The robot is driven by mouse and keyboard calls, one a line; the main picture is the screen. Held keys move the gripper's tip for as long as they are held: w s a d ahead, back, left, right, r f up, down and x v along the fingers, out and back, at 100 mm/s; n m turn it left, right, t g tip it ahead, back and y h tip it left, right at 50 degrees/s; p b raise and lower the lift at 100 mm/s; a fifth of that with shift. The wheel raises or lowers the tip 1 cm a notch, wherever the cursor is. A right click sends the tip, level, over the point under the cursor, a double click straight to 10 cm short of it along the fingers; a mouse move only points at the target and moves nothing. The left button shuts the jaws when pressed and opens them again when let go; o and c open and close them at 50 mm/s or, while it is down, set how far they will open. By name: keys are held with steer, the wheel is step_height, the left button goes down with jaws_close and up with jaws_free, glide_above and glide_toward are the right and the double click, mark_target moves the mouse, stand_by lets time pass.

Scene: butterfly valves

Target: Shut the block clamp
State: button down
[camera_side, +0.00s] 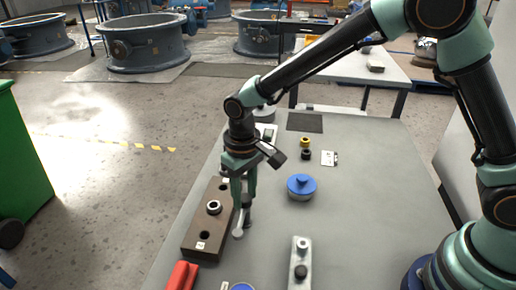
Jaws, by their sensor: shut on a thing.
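A long brown block (193,243) lies along the left side of the grey table, with dark holes, a ring-shaped part (214,207) on top and a small white label. At its right edge is a metal lever (239,229) with a rounded lower end, which looks like the block clamp's handle. My gripper (244,201) points down beside the block's right edge, its fingers shut on the lever's upper part. The fingers and wrist hide that part and some of the block's far end. I cannot tell the clamp's exact position.
A blue-topped round part (301,186) stands right of my gripper. Yellow (305,142) and black knobs sit farther back. A metal plate (300,264) with a black knob and a red object (183,276) are in front. The table's middle right is clear.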

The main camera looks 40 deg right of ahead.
steer(key=shift+r+m, duration=0.1)
steer(key=shift+m, duration=0.3)
steer(key=m, duration=0.3)
steer(key=shift+m, duration=0.3)
steer(key=m, duration=0.4)
steer(key=shift+m, duration=0.3)
steer(key=m, duration=0.8)
steer(key=shift+m, duration=0.6)
steer(key=shift+c, duration=2.2)
jaws_free()
steer(key=shift+r, duration=0.1)
